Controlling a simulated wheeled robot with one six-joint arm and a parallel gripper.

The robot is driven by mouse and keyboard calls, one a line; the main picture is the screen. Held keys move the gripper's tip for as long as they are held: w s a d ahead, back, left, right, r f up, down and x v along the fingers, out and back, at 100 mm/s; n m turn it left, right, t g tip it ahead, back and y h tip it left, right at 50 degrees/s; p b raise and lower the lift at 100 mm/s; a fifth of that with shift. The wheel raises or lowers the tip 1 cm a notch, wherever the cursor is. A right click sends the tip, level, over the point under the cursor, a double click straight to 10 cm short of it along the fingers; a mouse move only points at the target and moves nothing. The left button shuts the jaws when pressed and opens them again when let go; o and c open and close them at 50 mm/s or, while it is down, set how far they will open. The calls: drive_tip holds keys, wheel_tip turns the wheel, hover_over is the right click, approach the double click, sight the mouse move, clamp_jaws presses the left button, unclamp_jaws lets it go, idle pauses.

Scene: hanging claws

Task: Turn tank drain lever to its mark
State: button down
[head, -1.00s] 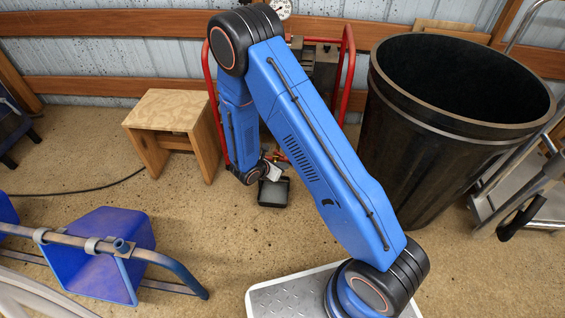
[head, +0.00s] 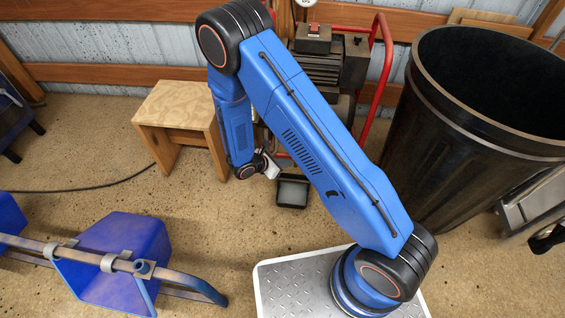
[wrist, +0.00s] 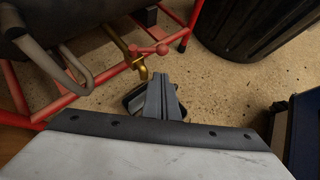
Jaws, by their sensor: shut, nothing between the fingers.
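The drain lever is a red handle (wrist: 150,50) with round ends, on a brass valve (wrist: 138,68) under the tank in the wrist view. It lies roughly level across the picture. My gripper (wrist: 160,78) is shut and empty; its grey fingers appear just below the lever in the picture. I cannot tell whether they touch it. In the head view my gripper (head: 271,166) hangs low beside the black drip pan (head: 293,192), and my arm hides the lever. The tank (wrist: 60,15) is dark, at the wrist view's top left. I cannot make out the mark.
A red tube frame (head: 384,75) surrounds the compressor (head: 320,70). A big black bin (head: 480,140) stands to the right, a wooden stool (head: 180,110) to the left. Open floor lies between.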

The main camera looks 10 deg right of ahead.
drive_tip(key=d+r+x, duration=0.1)
drive_tip(key=x, duration=0.7)
drive_tip(key=shift+w, duration=0.35)
